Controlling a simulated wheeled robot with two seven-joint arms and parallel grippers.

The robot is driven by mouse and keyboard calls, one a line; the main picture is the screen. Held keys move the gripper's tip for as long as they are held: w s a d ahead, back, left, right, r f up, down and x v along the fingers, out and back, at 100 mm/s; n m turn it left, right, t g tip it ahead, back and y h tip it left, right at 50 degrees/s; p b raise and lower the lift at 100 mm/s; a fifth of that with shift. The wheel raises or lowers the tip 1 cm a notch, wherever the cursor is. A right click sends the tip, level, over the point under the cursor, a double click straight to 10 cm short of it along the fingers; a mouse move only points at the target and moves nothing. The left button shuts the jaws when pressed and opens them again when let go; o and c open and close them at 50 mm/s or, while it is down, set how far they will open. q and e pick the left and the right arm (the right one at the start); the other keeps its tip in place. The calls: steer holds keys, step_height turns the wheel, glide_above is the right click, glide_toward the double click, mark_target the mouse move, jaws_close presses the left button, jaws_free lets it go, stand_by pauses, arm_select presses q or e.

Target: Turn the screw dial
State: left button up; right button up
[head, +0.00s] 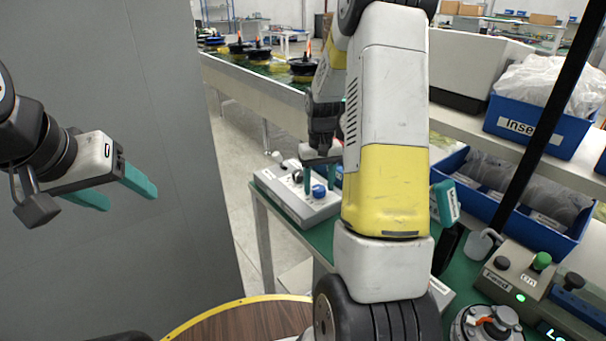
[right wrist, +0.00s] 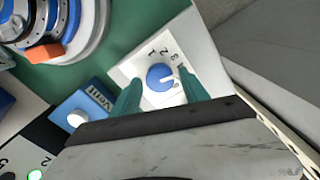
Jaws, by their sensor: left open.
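The blue screw dial (right wrist: 160,77) sits on a white panel (right wrist: 128,69) with printed numbers around it, and has a white mark on its face. In the head view the blue dial (head: 319,191) is on a light box (head: 290,192) at the table's left edge. My right gripper (right wrist: 161,95) is open, with one teal finger on each side of the dial and visible gaps. In the head view the right gripper (head: 319,178) is just above the box, partly hidden by my arm. My left gripper (head: 113,194) is open and empty, far left of the box.
A blue "Insert" bin (head: 530,128) and a long blue bin (head: 530,226) stand to the right. A control box (head: 516,270) with a green button is at lower right. In the right wrist view, a round metal part (right wrist: 62,30) lies at upper left.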

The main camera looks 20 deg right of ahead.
mark_target(319, 188)
stand_by(0.3)
step_height(319, 188, up, 8)
steer(key=shift+f, duration=0.1)
stand_by(0.3)
stand_by(0.6)
